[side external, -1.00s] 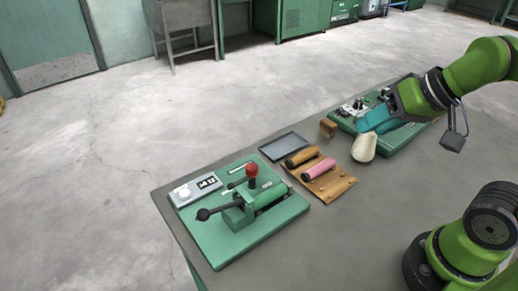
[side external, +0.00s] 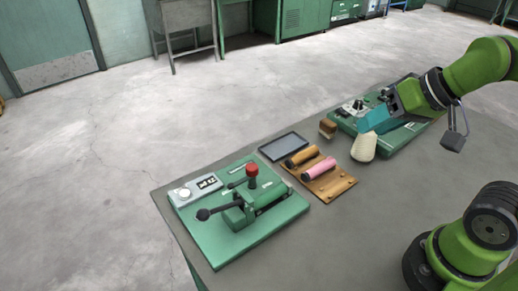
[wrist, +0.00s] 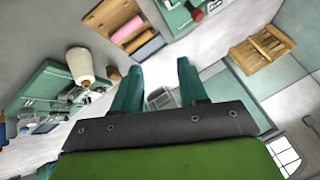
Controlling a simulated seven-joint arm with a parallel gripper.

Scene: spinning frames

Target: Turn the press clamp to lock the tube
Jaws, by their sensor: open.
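My gripper (side external: 364,122) is at the right in the side external view, above the far green machine and behind the cream cone. Its two teal fingers stand apart and empty in the wrist view (wrist: 160,68). The near green machine (side external: 226,245) stands at the table's left end, far from my gripper. It carries a red knob (side external: 252,170) on an upright post and a dark lever with a black ball end (side external: 203,214). A green cylinder (side external: 270,193) lies beside the post. I cannot tell which part is the press clamp, or whether a tube is locked.
A wooden board (side external: 343,187) holds an orange roll (side external: 302,157) and a pink roll (side external: 319,168). The cream cone (side external: 364,147) stands by the far green machine (side external: 395,143). A grey tray (side external: 283,145) and brown block (side external: 327,128) lie nearby. The table's front middle is clear.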

